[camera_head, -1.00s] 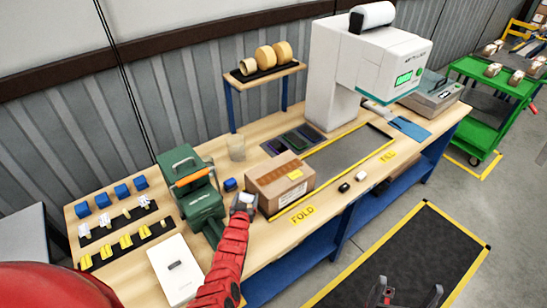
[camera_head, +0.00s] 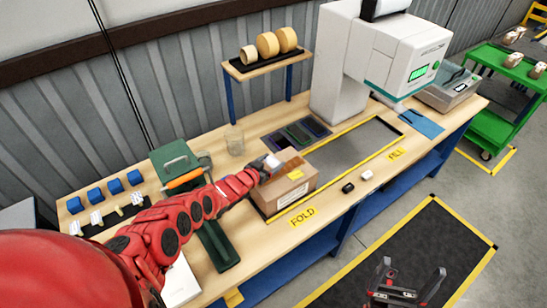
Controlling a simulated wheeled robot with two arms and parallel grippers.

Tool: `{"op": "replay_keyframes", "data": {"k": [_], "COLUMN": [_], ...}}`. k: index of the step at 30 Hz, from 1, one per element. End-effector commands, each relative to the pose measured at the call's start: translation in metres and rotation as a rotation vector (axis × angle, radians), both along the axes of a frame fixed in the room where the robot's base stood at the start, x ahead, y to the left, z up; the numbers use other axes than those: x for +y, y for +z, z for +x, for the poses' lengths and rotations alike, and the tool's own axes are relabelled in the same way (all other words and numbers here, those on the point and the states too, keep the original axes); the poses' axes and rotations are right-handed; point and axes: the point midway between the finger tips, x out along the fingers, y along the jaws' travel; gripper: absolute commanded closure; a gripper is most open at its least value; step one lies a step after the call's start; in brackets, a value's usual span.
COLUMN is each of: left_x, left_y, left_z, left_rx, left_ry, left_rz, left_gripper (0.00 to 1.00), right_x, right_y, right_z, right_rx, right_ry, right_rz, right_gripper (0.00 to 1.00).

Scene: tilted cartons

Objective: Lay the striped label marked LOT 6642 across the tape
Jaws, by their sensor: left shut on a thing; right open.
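A brown carton (camera_head: 291,191) lies on the bench with a darker tape strip (camera_head: 289,164) on its top and a yellow sticker on it. My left gripper (camera_head: 267,164) is at the carton's upper left edge, shut on a small white thing (camera_head: 273,160). Its stripes and any LOT 6642 marking are too small to read, and I cannot tell whether it touches the carton. My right gripper (camera_head: 413,269) is open and empty at the lower right, over the floor mat, away from the bench.
A green machine with an orange handle (camera_head: 184,179) stands left of the carton, partly behind my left arm. A clear cup (camera_head: 235,140) and dark trays (camera_head: 297,134) lie behind. A black piece (camera_head: 347,188) and white piece (camera_head: 366,175) lie right. The grey panel is clear.

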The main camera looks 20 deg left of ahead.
Motion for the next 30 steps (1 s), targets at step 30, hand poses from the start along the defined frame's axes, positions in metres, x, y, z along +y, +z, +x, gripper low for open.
{"op": "replay_keyframes", "data": {"k": [30], "left_x": [0.001], "left_y": [-0.060], "left_z": [-0.001], "left_rx": [-0.003], "left_ry": [-0.004], "left_rz": [0.002], "left_gripper": [0.73], "right_x": [0.000], "right_y": [-0.063], "right_z": [0.000], "right_rx": [0.000], "right_ry": [0.000], "right_rz": [0.000], "right_gripper": [0.00]}}
